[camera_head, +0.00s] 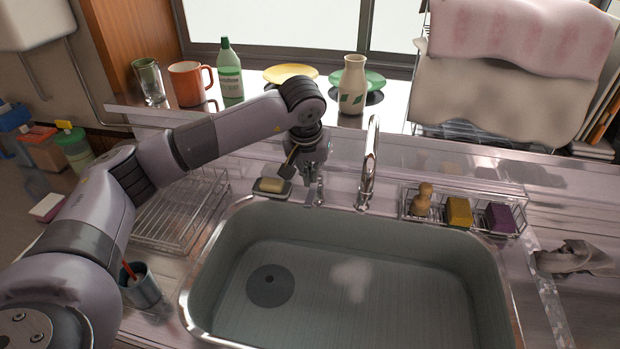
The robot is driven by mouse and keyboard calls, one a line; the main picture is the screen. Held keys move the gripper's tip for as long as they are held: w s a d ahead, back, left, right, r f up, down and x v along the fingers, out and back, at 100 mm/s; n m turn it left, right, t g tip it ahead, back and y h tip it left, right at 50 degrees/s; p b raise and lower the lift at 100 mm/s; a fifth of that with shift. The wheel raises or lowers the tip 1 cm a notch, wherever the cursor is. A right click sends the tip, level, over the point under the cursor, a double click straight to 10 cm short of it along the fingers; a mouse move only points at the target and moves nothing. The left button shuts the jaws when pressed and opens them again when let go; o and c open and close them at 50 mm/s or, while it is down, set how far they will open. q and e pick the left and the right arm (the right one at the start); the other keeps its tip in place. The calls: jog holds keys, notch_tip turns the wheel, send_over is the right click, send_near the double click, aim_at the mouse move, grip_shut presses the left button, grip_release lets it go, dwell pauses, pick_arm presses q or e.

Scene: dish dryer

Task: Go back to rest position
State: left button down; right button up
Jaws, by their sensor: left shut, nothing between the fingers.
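My left arm comes in from the left and reaches over the counter toward the back edge of the sink (350,270). My left gripper (300,172) hangs pointing down, shut and empty, at the sink's back rim. It is just above and right of a soap dish (270,190) with a yellow soap bar, and left of the faucet (370,165). I cannot tell whether it touches the dish. My right gripper is not in view.
A wire dish rack (180,213) stands left of the sink and a cup with a red-handled item (140,285) in front of it. A wire basket (465,222) with a brush and sponges sits at the back right. A mug (187,84), green bottle (229,72) and vase (352,85) line the ledge.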

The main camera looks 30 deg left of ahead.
pick_arm(q)
jog(key=v, duration=0.9)
jog(key=shift+b, duration=0.45)
